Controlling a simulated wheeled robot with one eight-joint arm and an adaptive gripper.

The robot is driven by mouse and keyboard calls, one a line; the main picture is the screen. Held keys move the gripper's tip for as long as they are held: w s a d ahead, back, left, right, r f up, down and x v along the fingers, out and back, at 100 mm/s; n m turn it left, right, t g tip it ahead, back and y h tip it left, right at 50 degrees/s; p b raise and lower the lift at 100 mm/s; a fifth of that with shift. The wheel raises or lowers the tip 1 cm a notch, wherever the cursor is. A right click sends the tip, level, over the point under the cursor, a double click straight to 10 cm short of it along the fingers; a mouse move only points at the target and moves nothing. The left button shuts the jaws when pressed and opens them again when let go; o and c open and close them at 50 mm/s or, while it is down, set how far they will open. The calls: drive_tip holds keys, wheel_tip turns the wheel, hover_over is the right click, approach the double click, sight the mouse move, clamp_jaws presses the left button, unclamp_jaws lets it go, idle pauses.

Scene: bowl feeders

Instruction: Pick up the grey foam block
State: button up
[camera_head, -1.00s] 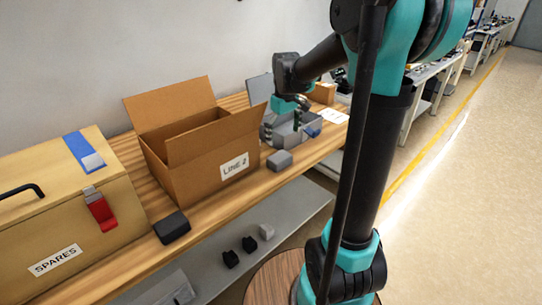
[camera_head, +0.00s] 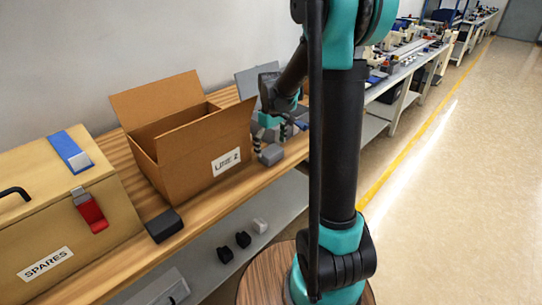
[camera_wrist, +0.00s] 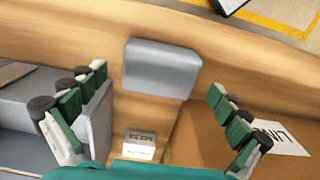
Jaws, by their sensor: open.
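The grey foam block (camera_head: 271,155) lies on the wooden bench beside the right side of the cardboard box. My gripper (camera_head: 269,138) is just above and behind it, pointing down. In the wrist view the block (camera_wrist: 160,68) shows whole, as a grey slab with rounded edges. The open fingers of my gripper (camera_wrist: 156,88) are spread on its left and right, with bare wood showing between them and the block. Nothing is held. I cannot tell the exact height of the fingertips above the bench.
The cardboard box (camera_head: 203,150) marked LINE 2 stands close on one side; a grey bin (camera_wrist: 30,110) stands on the other. A small white labelled box (camera_wrist: 140,146) sits between them. A dark block (camera_head: 164,225) and the SPARES case (camera_head: 50,215) are further left.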

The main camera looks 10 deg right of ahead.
drive_tip(key=shift+f, duration=1.2)
drive_tip(key=c, duration=1)
drive_tip(key=shift+r, duration=0.15)
